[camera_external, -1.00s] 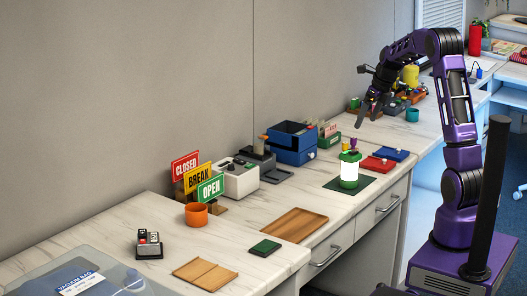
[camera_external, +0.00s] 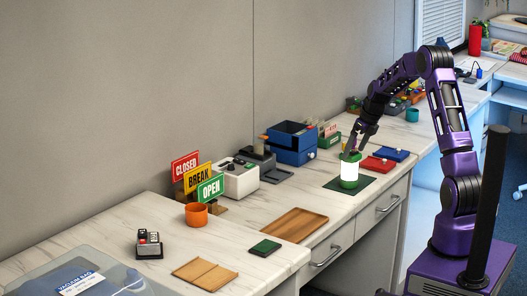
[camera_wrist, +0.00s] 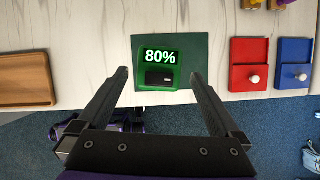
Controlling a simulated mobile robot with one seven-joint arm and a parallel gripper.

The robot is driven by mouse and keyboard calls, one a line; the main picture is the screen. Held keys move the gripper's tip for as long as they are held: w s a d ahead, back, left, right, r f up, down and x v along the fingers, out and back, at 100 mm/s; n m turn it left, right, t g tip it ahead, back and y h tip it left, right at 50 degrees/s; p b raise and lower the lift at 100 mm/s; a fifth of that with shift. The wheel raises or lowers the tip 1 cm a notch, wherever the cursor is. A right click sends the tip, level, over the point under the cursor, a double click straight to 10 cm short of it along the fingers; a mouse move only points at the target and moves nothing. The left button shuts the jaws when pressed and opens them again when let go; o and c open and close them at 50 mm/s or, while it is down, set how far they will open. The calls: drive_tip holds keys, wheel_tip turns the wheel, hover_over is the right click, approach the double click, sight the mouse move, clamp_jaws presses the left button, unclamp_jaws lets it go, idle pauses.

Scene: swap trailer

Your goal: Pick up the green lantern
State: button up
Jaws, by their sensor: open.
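The green lantern (camera_external: 348,171) has a glowing white body and green ends, and stands upright on a dark green mat (camera_external: 372,184) near the counter's front edge. In the wrist view the lantern (camera_wrist: 160,57) is seen from above, with "80%" on its top, on the mat (camera_wrist: 197,45).
A wooden tray (camera_external: 295,223) lies to the left. A red tray (camera_external: 378,164) and a blue tray (camera_external: 391,153) lie to the right. A blue box (camera_external: 292,147) and a green box (camera_external: 329,138) stand behind. The counter's front edge is close.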

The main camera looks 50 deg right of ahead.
sight(351, 159)
drive_tip(key=b+x, duration=0.1)
drive_tip(key=x, duration=0.4)
drive_tip(key=shift+s, duration=0.15)
drive_tip(key=shift+a, duration=0.1)
drive_tip(key=shift+c, duration=0.2)
clamp_jaws()
